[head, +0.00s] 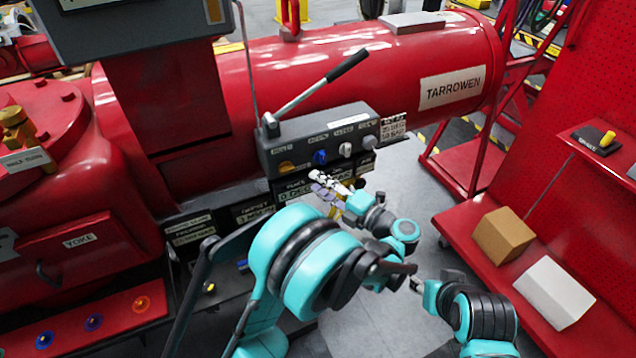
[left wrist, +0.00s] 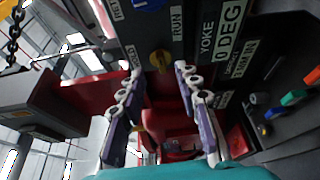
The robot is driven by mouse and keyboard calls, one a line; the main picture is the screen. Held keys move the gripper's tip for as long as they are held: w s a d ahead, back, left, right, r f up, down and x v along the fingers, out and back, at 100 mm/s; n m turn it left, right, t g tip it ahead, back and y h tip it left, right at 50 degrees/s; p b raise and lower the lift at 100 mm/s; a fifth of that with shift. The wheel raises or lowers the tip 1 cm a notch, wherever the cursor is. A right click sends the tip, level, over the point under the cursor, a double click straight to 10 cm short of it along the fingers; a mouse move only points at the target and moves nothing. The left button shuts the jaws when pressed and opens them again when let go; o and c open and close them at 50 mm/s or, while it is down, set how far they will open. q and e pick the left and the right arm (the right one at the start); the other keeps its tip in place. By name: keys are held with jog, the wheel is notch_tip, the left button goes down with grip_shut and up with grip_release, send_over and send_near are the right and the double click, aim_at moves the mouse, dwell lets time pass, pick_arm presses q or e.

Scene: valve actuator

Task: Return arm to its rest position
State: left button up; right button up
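My left gripper (head: 328,190) is in front of the grey control panel (head: 315,138) on the red actuator, just below its row of knobs. In the left wrist view, the two purple-grey fingers of my left gripper (left wrist: 159,76) stand wide apart with nothing between them. A yellow knob (left wrist: 161,60) shows beyond the fingertips, apart from them as far as I can tell. My left arm (head: 300,260) is teal and reaches forward from the bottom. Another teal arm part (head: 480,310) shows at the lower right; no right gripper fingers can be made out.
A lever with a black handle (head: 347,66) rises from the panel. The red cylinder (head: 380,75) lies behind. At right, a red shelf (head: 460,222) holds a brown box (head: 504,234) and a white box (head: 554,291). Grey floor (head: 375,325) is open between the panel and shelf.

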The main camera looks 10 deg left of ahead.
pick_arm(q)
jog(key=w+d+r+m+t+h, duration=0.1)
jog(key=w+r+m+t+h, duration=0.1)
jog(key=r+m+t+h, duration=0.65)
jog(key=w+d+r+m+t+h, duration=0.1)
jog(key=r+m+t+h, duration=0.35)
jog(key=r+m, duration=0.8)
jog(key=s+a+f+m+g+h, duration=0.1)
jog(key=s+a+f+m+g, duration=0.3)
jog(key=s+f+g, duration=0.4)
jog(key=s+a+f+m+g, duration=0.5)
jog(key=s+a+f+g, duration=0.2)
jog(key=s+f, duration=0.8)
jog(key=s+g, duration=0.1)
jog(key=s, duration=0.2)
jog(key=shift+a+f+h, duration=0.2)
jog(key=shift+f+h, duration=0.05)
jog(key=shift+h, duration=0.15)
